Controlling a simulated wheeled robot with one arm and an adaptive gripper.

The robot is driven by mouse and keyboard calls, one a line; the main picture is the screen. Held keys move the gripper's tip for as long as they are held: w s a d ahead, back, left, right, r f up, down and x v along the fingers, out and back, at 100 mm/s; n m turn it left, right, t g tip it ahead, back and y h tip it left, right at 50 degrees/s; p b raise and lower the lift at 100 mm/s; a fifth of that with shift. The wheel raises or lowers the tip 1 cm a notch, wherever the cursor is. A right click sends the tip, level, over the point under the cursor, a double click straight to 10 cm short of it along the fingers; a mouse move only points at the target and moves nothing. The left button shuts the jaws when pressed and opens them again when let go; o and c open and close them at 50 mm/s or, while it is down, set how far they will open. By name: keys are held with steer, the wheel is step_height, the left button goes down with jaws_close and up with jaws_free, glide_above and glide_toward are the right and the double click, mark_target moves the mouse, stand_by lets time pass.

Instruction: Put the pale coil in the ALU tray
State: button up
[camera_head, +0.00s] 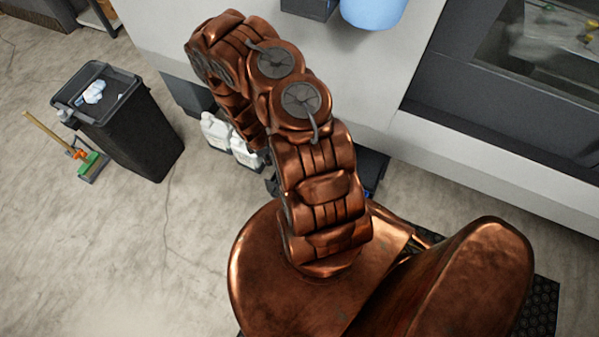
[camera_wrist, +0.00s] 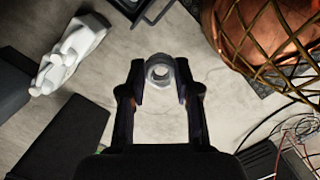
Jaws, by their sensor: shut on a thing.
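The pale coil (camera_wrist: 160,72), a small light-grey ring with a dark hole, sits between the fingertips of my gripper (camera_wrist: 160,80) in the wrist view. My gripper is shut on it and holds it above the concrete floor. In the head view my copper arm hides the gripper and the coil. I cannot make out a tray marked ALU in either view.
A black bin (camera_head: 140,135) with a white crumpled thing on top stands at left, beside a broom (camera_head: 62,140). White jugs (camera_head: 218,131) stand by the pale machine wall (camera_head: 375,60); a blue rounded container (camera_head: 372,10) is above. Loose cables (camera_wrist: 290,138) show at lower right.

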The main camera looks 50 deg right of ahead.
steer(key=shift+s+d+f+n+t+b, duration=0.35)
steer(key=shift+d+f+n+b, duration=1.75)
steer(key=shift+f+b, duration=5.95)
steer(key=shift+s+d+f+n+t+b, duration=0.1)
steer(key=shift+s+d+f+n+b, duration=0.55)
steer(key=shift+d+f+b, duration=5)
steer(key=shift+s+d+f+n+t+b, duration=0.2)
steer(key=shift+f+n+b, duration=1.55)
steer(key=shift+f+b, duration=8.65)
steer(key=shift+f+p, duration=0.9)
steer(key=shift+f, duration=0.4)
steer(key=o, duration=0.8)
steer(key=shift+r, duration=0.15)
